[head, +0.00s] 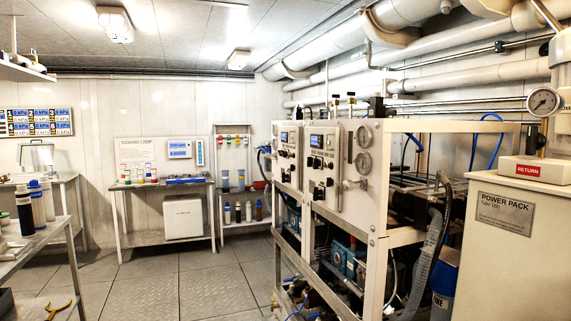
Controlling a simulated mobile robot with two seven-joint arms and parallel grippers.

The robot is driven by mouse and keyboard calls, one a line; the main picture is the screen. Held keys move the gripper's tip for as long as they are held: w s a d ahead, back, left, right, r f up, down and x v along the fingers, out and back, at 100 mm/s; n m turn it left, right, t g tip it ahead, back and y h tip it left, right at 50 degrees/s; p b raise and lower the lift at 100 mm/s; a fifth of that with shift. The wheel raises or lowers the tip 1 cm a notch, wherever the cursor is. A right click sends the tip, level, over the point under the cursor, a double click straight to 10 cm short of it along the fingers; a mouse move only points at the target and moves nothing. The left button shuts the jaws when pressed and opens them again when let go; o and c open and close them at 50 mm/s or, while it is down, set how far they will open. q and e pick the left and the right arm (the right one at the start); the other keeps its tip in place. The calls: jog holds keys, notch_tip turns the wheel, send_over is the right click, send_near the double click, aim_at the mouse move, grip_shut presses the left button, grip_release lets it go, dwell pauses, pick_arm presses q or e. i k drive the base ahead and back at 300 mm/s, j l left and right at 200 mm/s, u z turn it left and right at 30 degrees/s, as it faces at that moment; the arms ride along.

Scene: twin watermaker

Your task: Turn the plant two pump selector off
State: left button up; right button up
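Two white watermaker units stand side by side right of centre in the head view. The nearer control panel (322,166) has a small blue display, a row of dark knobs or switches and round gauges (363,150) beside it. The farther control panel (287,152) has a similar display and small controls. Both panels are seen at an angle, and their labels are too small to read. I cannot tell which one is plant two, nor which way any selector points. Neither of my grippers is in view.
A beige power pack cabinet (505,240) with a red RETURN label stands at the right front. A metal bench (30,245) with bottles is at the left. A back table (160,186) holds small items. The tiled floor (190,285) between is clear.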

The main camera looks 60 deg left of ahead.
aim_at(316, 162)
jog(key=u, duration=1.75)
